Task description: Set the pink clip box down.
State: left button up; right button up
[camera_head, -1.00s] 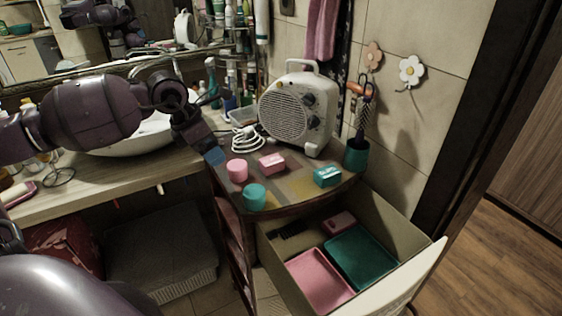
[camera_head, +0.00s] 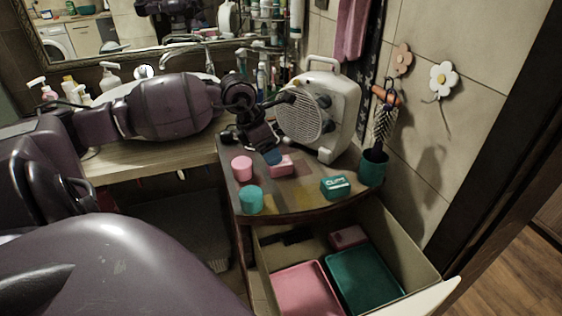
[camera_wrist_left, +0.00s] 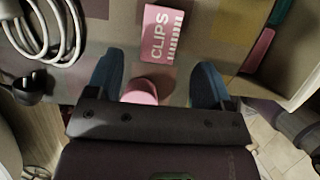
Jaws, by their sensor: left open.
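The pink clip box (camera_head: 281,166) lies on the cabinet top (camera_head: 300,200). The wrist view shows its face lettered "CLIPS" (camera_wrist_left: 162,33). My left gripper (camera_head: 272,156) is just above the cabinet top, close to the back of the box. In the wrist view my left gripper (camera_wrist_left: 157,75) has its two blue fingers spread apart, with the box beyond their tips and nothing held between them. The gripper hides a little of the box's back edge in the head view. My right gripper is not in view.
A pink cylinder (camera_head: 241,168), a teal cylinder (camera_head: 251,200) and a teal clip box (camera_head: 336,187) share the top. A white fan heater (camera_head: 322,112) stands behind, a teal brush cup (camera_head: 373,168) at right. The open drawer (camera_head: 412,262) below holds pink and teal trays.

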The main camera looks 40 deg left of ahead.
aim_at(279, 167)
pick_arm(q)
jog(key=shift+w+x, duration=0.1)
jog(key=shift+x, duration=1.45)
jog(key=shift+w+x, duration=0.15)
jog(key=shift+x, duration=1.45)
jog(key=shift+r, duration=0.1)
jog(key=c, duration=1)
